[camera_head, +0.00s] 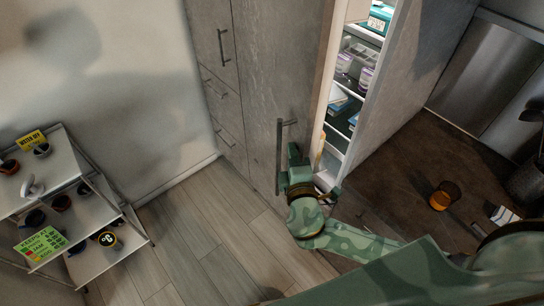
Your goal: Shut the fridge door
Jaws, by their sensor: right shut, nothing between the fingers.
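The fridge door (279,75) is a tall grey panel with a vertical bar handle (279,155). It stands partly open. Lit white shelves (345,95) with boxes and containers show through the gap to its right. My right gripper (296,160), in green camouflage colours, is low at the door's free edge, just right of the handle. It is shut and empty. I cannot tell whether it touches the door. My left gripper is not in view.
Grey cabinets (213,40) with handles stand left of the door. A tiered rack (125,240) with cups is at the left. An orange jar (444,195) is on the dark surface at the right. The wooden floor (200,240) in front is clear.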

